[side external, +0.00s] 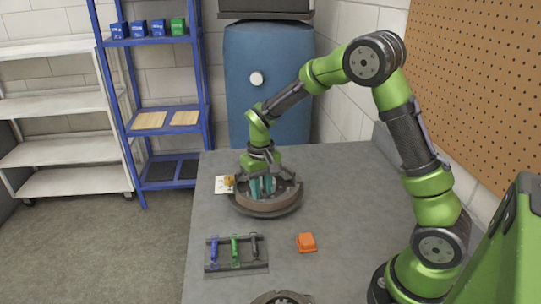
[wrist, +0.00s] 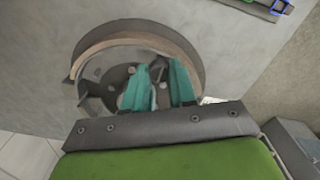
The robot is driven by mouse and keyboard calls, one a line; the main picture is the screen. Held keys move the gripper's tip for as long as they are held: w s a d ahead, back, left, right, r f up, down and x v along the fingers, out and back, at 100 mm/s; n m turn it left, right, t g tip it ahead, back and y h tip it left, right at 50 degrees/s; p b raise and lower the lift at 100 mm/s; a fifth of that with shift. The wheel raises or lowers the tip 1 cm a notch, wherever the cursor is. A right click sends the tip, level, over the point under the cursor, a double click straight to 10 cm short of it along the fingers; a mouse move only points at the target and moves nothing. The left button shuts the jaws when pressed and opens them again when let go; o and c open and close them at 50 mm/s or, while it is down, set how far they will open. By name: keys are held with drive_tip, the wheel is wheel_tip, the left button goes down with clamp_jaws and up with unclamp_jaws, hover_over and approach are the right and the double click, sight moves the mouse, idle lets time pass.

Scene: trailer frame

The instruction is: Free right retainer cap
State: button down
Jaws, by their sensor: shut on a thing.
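The round brake assembly (side external: 266,207) lies on the grey bench, with a brown curved shoe lining along its edge. It also shows in the wrist view (wrist: 187,52), with a dark plate and holes inside the arc. My gripper (side external: 262,190) points down into the middle of the assembly. Its two teal fingers also show in the wrist view (wrist: 163,72), over the plate at the right of centre, with a narrow gap between them. They are shut on a small grey part, apparently the right retainer cap (wrist: 163,86), mostly hidden by the fingers.
A dark rack (side external: 236,267) with blue, green and black tools lies nearer on the bench. An orange block (side external: 306,242) sits to its right. A yellow piece (side external: 229,181) is beside the assembly at a white card. Another round part (side external: 282,298) shows at the bottom edge.

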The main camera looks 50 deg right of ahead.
drive_tip(key=shift+r+n, duration=0.1)
drive_tip(key=shift+n, duration=0.4)
drive_tip(key=c, duration=0.9)
unclamp_jaws()
wheel_tip(320, 180, up, 17)
drive_tip(key=shift+f, duration=0.1)
drive_tip(key=s+a+t, duration=0.2)
drive_tip(key=s, duration=0.4)
drive_tip(key=s+a+t+y, duration=0.1)
drive_tip(key=s+a+t, duration=0.1)
drive_tip(key=s, duration=0.4)
drive_tip(key=s+a+r+t+y, duration=0.1)
drive_tip(key=s+a+t, duration=0.2)
drive_tip(key=s, duration=0.3)
drive_tip(key=shift+s+m, duration=0.3)
drive_tip(key=shift+m, duration=0.1)
